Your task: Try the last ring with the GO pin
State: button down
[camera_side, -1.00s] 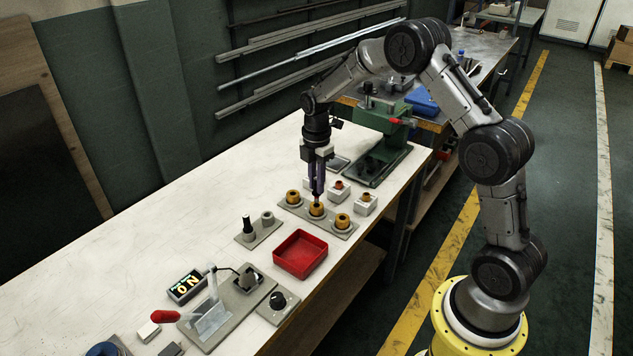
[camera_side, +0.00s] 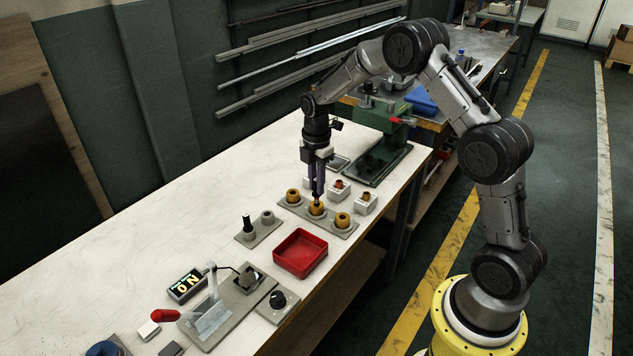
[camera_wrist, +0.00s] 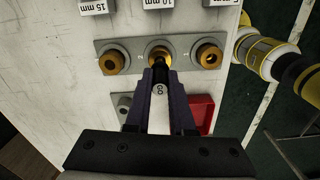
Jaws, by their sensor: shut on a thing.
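My gripper (camera_side: 317,192) is shut on the GO pin (camera_wrist: 160,88), whose handle shows the letters GO in the wrist view. The pin is upright over the middle brass ring (camera_wrist: 158,55), its lower end at the ring's hole. I cannot tell how deep it sits. That ring also shows in the side view (camera_side: 316,210). The other brass rings are on either side, one at the left (camera_side: 293,196) and one at the right (camera_side: 342,220). All three sit on a grey plate (camera_wrist: 182,46).
A pin stand (camera_side: 257,238) holds a black-handled pin (camera_side: 247,226) beside an empty-looking socket (camera_side: 268,217). A red tray (camera_side: 300,270) lies in front. White blocks (camera_side: 366,208) with mm labels stand behind the rings.

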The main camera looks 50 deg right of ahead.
jog(key=shift+f, duration=1.65)
dwell(0.9)
jog(key=shift+r, duration=0.1)
dwell(0.9)
jog(key=shift+r, duration=2.7)
